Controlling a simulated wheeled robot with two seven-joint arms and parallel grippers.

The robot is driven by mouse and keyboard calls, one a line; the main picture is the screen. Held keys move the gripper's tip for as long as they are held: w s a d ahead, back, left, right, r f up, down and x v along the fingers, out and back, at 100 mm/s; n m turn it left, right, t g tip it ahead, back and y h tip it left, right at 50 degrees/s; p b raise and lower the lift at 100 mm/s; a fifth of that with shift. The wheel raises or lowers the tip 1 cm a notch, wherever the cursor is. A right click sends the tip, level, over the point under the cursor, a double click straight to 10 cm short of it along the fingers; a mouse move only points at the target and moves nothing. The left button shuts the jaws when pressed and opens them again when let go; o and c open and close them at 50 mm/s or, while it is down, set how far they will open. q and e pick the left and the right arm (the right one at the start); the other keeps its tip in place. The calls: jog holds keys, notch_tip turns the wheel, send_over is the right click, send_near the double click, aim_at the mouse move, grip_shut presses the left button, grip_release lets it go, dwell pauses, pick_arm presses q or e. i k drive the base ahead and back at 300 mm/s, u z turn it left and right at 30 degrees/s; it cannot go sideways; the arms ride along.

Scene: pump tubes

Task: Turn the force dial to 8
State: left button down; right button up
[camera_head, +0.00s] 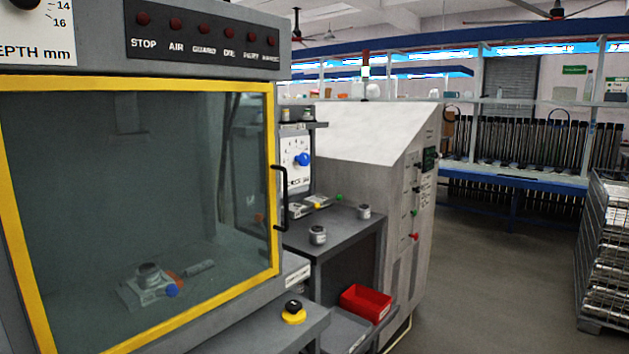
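A white dial panel (296,176) stands upright behind the dark bench, right of the guarded press. A blue knob (303,159) sits on it, with small marks around it; the label below is too small to read surely, so I cannot tell whether it is the force dial or its setting. Another dial panel (52,50), marked "DEPTH mm" with 14 and 16 showing, is cut off at the top left; its black knob (27,3) shows only partly. Neither of my grippers is in view.
The yellow-framed guard door (276,130) with a black handle (283,200) appears closed. A yellow-and-black button (293,312) is on the front ledge. The dark bench (345,225) bears small metal parts. A red bin (366,304) sits below. Floor is clear at right, beside a wire rack (604,250).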

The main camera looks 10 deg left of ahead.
aim_at(304, 159)
jog(key=k, duration=0.5)
jog(key=u, duration=0.45)
jog(key=i, duration=1.2)
jog(key=u, duration=0.25)
